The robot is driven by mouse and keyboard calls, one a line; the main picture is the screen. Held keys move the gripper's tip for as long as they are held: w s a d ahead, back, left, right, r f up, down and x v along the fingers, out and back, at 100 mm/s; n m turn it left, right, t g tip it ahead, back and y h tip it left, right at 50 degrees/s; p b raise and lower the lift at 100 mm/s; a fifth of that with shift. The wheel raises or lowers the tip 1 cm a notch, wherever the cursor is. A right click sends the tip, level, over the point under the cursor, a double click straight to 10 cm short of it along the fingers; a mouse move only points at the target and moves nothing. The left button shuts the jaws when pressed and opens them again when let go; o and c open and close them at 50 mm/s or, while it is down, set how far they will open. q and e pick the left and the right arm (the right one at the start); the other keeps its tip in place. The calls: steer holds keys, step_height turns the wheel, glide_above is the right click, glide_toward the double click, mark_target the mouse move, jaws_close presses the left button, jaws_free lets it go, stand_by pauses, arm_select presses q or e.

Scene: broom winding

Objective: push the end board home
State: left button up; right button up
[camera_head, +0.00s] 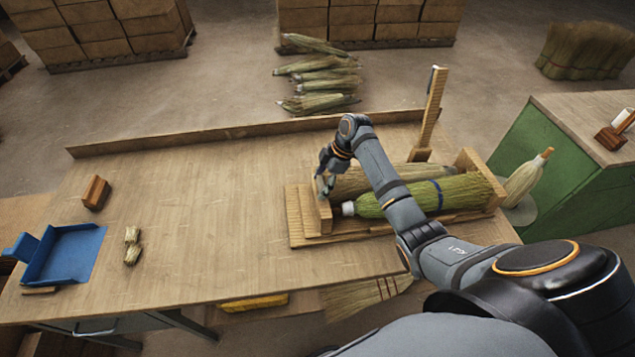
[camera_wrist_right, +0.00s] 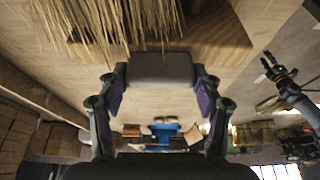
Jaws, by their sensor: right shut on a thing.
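The wooden cradle (camera_head: 300,236) lies on the bench with a light wooden end board (camera_head: 314,212) upright at its left end. A green broom (camera_head: 425,194) with a blue band lies in it, its pale tip close to the end board. My right gripper (camera_head: 323,183) is low at the end board's top. In the right wrist view it is shut on a small grey block (camera_wrist_right: 160,68); whether that block joins the board is unclear. Wood and straw show beyond it. My left gripper (camera_wrist_right: 279,72) shows small in the wrist view, fingers apart and empty.
A second, drier bundle (camera_head: 355,180) lies behind the green broom. A wooden post (camera_head: 432,108) stands behind the cradle. A blue dustpan (camera_head: 65,254), a small wooden block (camera_head: 96,192) and straw pieces (camera_head: 132,246) lie left. The bench's middle left is clear.

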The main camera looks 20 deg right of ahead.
steer(key=o, duration=1.4)
steer(key=shift+d, duration=0.15)
steer(key=shift+o, duration=1.4)
steer(key=shift+s+d, duration=0.1)
steer(key=shift+d, duration=0.05)
steer(key=shift+r, duration=0.3)
steer(key=v, duration=1.1)
steer(key=shift+d+r, duration=0.15)
